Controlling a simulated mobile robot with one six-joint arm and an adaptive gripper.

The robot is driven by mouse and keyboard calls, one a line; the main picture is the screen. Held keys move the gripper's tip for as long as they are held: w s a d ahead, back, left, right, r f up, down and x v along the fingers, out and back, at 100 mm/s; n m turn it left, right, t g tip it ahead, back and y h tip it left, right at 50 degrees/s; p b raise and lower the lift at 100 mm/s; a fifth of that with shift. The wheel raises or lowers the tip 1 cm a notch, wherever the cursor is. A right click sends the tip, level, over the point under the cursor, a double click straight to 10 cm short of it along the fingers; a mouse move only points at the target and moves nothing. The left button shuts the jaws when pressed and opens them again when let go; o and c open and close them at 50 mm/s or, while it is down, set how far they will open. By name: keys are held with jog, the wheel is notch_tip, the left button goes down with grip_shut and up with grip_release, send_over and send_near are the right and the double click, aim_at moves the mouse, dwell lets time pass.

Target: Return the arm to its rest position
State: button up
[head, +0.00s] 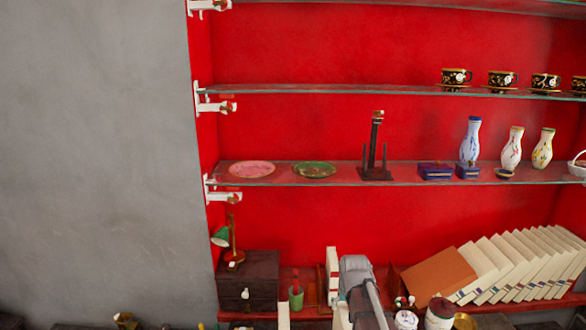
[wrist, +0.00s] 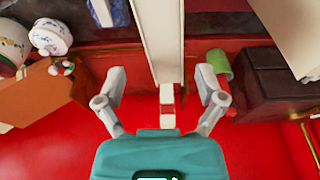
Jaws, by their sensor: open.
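My gripper (wrist: 160,82) is open in the wrist view, its two fingers spread wide apart. A white upright book or box (wrist: 158,35) shows between the fingers in that picture, with a gap on each side. Its depth relative to the fingertips is hard to tell. In the head view my grey arm (head: 356,275) rises at the bottom centre in front of the lower shelf. It stands just right of the white upright book or box (head: 332,272). The fingertips cannot be made out there.
A dark chest (head: 248,280) with a green lamp (head: 222,236) and a green cup (head: 296,296) stand left of my arm. White jars (head: 440,312) and a row of leaning books (head: 520,265) lie right. A glass shelf (head: 345,181) with plates and vases is above.

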jog(key=s+f+g+b, duration=0.1)
jog(key=s+f+b, duration=0.1)
jog(key=s, duration=0.6)
jog(key=s+f+g+b, duration=0.1)
jog(key=s+f, duration=0.3)
jog(key=s, duration=0.5)
jog(key=shift+d+g+b, duration=0.25)
jog(key=shift+g+b, duration=0.05)
jog(key=shift+b, duration=0.6)
